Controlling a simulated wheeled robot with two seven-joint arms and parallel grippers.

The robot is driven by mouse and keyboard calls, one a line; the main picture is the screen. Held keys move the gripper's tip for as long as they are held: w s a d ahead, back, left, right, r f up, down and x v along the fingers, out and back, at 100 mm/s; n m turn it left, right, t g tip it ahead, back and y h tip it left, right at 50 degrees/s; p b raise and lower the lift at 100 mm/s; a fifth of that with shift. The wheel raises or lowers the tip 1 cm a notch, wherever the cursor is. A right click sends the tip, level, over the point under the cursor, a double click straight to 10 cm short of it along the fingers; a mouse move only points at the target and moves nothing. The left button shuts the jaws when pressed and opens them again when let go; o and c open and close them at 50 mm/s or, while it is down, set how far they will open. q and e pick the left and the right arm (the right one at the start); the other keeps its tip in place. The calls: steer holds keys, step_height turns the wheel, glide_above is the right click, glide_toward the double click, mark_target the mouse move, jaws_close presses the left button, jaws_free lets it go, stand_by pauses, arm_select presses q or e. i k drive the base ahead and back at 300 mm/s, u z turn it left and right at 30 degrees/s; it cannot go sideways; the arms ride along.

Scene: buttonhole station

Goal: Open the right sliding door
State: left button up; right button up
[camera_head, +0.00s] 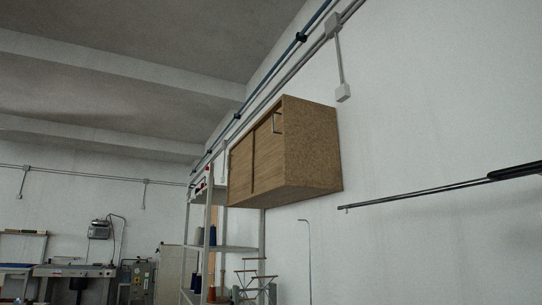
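A wooden wall cabinet (312,152) hangs high on the right-hand wall, seen from below at an angle. Its front faces left and carries two wood-grain sliding doors. The right sliding door (268,158) is the part nearer me, with a light metal handle (276,124) near its upper right edge. The left sliding door (240,169) is beyond a dark vertical seam. No open gap shows in the front, and the doors look closed. Neither of my grippers is in view.
A metal shelf rack (207,247) with thread spools stands below and behind the cabinet. A thin dark rod (440,192) juts in from the right, below the cabinet. Pipes (295,52) run along the wall above. Machines (75,271) stand at the far left.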

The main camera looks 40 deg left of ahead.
mark_target(268, 171)
steer(key=u, duration=0.2)
steer(key=k, duration=0.25)
steer(key=u, duration=1)
steer(key=k, duration=1.1)
steer(key=u, duration=1.2)
steer(key=i, duration=1.45)
steer(key=u, duration=0.15)
steer(key=i, duration=2)
steer(key=z, duration=0.85)
steer(key=i, duration=1.35)
steer(key=z, duration=1.2)
